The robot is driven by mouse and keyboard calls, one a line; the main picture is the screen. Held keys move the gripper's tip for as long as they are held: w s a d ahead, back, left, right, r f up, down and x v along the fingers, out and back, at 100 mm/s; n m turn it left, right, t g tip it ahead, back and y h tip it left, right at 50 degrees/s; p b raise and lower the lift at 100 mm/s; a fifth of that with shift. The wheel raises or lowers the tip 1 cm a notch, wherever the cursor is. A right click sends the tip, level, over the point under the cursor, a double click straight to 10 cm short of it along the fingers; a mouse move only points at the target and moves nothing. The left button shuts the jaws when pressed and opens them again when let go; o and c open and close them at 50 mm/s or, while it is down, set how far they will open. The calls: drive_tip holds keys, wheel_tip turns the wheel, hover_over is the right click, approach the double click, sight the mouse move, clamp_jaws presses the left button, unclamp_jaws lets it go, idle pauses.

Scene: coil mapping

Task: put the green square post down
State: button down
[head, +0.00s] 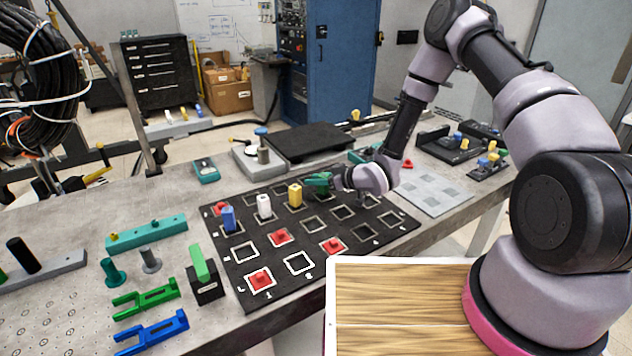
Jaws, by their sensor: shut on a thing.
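My gripper (335,182) is over the far middle part of a black mat (225,266) with white square outlines. It is shut on the green square post (318,181), which shows as a small dark green shape at the gripper's tip. The post's lower end is hard to make out, so I cannot tell whether it touches the mat. A yellow post (295,195) stands upright just left of it. A white post (264,207) and a blue post (228,219) stand upright further left in the same row.
Red pieces (261,280) lie in several squares of the mat. Other squares at the right are empty. Green (146,297) and blue (152,332) forked parts and a black block with a green handle (199,263) lie left of the mat. A grey plate (430,192) lies right.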

drive_tip(key=shift+f, duration=0.25)
drive_tip(key=c, duration=0.6)
unclamp_jaws()
drive_tip(key=shift+f, duration=0.15)
drive_tip(key=shift+o, duration=0.2)
